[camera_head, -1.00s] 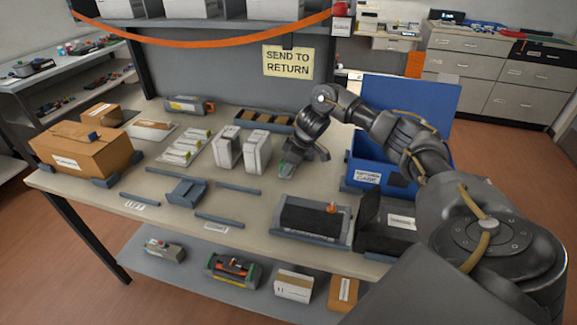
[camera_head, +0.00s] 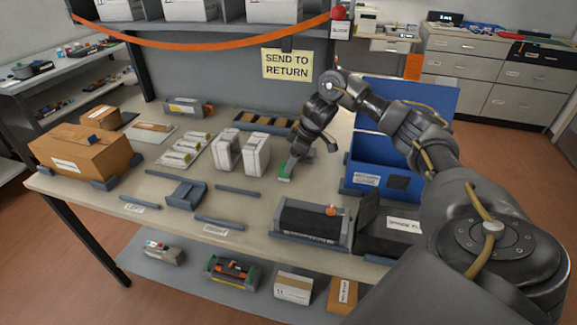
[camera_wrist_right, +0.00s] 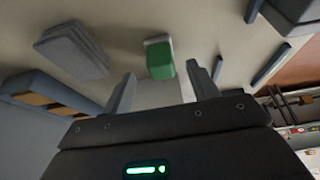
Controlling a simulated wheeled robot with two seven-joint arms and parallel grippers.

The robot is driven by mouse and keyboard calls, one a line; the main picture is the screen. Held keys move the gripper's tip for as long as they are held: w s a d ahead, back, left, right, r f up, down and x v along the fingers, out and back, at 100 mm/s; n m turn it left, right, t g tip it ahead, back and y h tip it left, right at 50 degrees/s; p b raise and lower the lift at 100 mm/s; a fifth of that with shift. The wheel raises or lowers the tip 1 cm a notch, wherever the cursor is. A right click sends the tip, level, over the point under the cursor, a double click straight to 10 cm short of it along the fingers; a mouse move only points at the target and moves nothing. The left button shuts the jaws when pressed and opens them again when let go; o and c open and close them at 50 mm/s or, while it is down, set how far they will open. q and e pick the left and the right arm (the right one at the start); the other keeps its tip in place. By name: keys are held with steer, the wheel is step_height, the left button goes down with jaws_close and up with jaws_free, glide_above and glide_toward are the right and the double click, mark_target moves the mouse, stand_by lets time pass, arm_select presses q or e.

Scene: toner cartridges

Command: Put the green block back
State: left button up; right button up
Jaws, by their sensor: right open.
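The green block (camera_head: 285,175) is on the pale table right of the two white upright boxes. In the right wrist view the green block (camera_wrist_right: 160,62) has a pale part along its far edge. My right gripper (camera_head: 292,165) hangs just above and behind it in the head view. In the wrist view the right gripper's (camera_wrist_right: 163,84) fingers are apart, with the block ahead between their tips. I cannot tell whether a finger touches it. My left gripper is not in view.
White boxes (camera_head: 256,155) stand to the left. A slotted tray (camera_head: 264,122) lies behind. A blue bin (camera_head: 366,172) stands right, with a black cartridge in a grey cradle (camera_head: 314,222) in front. Grey rails (camera_head: 219,222) and a small grey holder (camera_head: 186,193) lie front left.

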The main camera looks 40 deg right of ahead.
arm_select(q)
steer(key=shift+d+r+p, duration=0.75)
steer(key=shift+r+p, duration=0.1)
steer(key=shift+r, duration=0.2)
arm_select(e)
steer(key=v, duration=0.7)
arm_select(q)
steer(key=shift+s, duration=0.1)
arm_select(e)
steer(key=shift+s, duration=0.1)
